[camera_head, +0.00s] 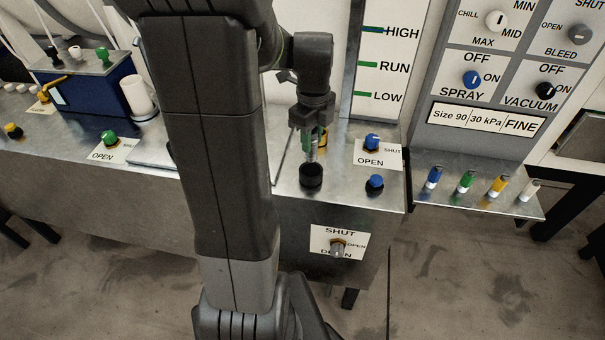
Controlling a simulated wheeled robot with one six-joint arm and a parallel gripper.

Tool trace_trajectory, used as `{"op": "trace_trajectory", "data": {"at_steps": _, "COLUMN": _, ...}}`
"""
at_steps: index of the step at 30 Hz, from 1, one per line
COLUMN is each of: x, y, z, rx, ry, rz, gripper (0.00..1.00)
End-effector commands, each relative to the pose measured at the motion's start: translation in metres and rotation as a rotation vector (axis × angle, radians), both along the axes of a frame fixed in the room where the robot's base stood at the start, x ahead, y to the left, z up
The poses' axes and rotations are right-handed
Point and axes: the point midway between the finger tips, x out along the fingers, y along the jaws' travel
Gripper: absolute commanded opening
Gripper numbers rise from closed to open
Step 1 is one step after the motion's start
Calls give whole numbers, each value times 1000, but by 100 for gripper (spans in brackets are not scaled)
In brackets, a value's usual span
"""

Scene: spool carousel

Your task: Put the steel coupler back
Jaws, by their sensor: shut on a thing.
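My gripper (309,133) points down above the right part of the steel bench top. It is shut on the steel coupler (314,153), a slim piece with a green part at the jaws and a bright metal lower end. The coupler hangs roughly upright just over a black round holder (311,180). Whether its tip touches or enters the holder I cannot tell. A yellow piece (323,139) shows just behind the gripper, partly hidden.
A blue knob (372,142) with a SHUT/OPEN plate and another blue-topped knob (375,183) stand to the right. A side shelf (475,203) bears several coloured pieces. A green knob (109,138) is at left. My arm hides the middle of the bench.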

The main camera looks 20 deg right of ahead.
Motion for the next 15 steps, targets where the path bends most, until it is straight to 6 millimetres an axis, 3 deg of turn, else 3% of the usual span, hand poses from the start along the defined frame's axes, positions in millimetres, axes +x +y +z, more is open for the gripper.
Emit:
{"op": "trace_trajectory", "data": {"at_steps": 3, "x": 0, "y": 0, "z": -23, "rx": 2, "ry": 4, "rz": 1, "gripper": 0}}
{"op": "trace_trajectory", "data": {"at_steps": 15, "x": 0, "y": 1, "z": -70, "rx": 2, "ry": 3, "rz": 1, "gripper": 0}}
